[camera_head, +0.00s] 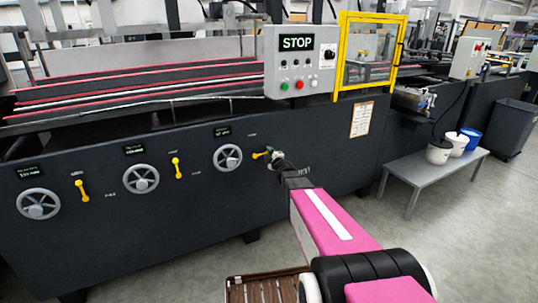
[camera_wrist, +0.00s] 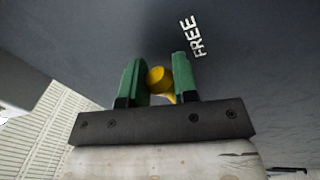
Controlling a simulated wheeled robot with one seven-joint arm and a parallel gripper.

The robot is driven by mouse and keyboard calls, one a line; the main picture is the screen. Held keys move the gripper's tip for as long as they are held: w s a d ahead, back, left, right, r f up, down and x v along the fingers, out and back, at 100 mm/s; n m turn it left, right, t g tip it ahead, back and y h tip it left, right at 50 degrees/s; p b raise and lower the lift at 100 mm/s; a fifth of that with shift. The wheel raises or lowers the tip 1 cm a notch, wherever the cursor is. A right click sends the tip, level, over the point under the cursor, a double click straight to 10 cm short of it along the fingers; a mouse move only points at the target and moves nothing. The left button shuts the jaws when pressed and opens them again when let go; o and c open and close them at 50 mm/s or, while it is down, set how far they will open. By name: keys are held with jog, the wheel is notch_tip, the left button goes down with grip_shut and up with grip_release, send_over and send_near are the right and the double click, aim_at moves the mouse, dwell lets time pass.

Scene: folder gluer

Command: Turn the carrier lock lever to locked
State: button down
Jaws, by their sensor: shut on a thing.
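A yellow lever (camera_head: 258,155) sits on the dark machine front, right of the rightmost handwheel. Only a short part of it shows beside my gripper (camera_head: 271,155), and it appears to point roughly sideways. In the wrist view, the lever's round yellow knob (camera_wrist: 159,78) lies between the two green fingers of my gripper (camera_wrist: 158,72), which is shut on it. The white word FREE (camera_wrist: 193,37) is on the panel just beyond the right finger. The lever's pivot is hidden.
Two other yellow levers (camera_head: 82,190) (camera_head: 177,167) and several handwheels (camera_head: 141,179) line the panel to the left. A control box marked STOP (camera_head: 297,62) is above. A grey bench (camera_head: 432,176) with buckets stands at right. The floor between is open.

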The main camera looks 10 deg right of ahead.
aim_at(251, 140)
jog(key=r+n, duration=0.2)
jog(key=n, duration=0.1)
jog(key=r+n+y, duration=0.1)
jog(key=n, duration=0.1)
jog(key=shift+s+a+r+g, duration=0.1)
jog(key=shift+s+a+g, duration=0.05)
jog(key=shift+a+g, duration=0.25)
jog(key=n, duration=0.1)
jog(key=a+r+n, duration=0.1)
jog(key=n, duration=0.1)
jog(key=r+n+y, duration=0.1)
jog(key=n, duration=0.1)
jog(key=shift+s+a+r, duration=0.2)
jog(key=shift+s+a, duration=0.1)
jog(key=n, duration=0.1)
jog(key=a+r+n+g, duration=0.1)
jog(key=n, duration=0.1)
jog(key=a+n, duration=0.1)
jog(key=n, duration=0.1)
jog(key=shift+s+a+r, duration=0.25)
jog(key=shift+s, duration=0.15)
jog(key=shift+s+a+r+n+g, duration=0.1)
jog(key=shift+s+a+n+g, duration=0.15)
jog(key=shift+a+n, duration=0.6)
jog(key=shift+s+a+r+n+g, duration=0.1)
jog(key=shift+a+n+g, duration=0.2)
jog(key=shift+n, duration=0.95)
jog(key=shift+a, duration=0.1)
jog(key=c, duration=0.9)
grip_release()
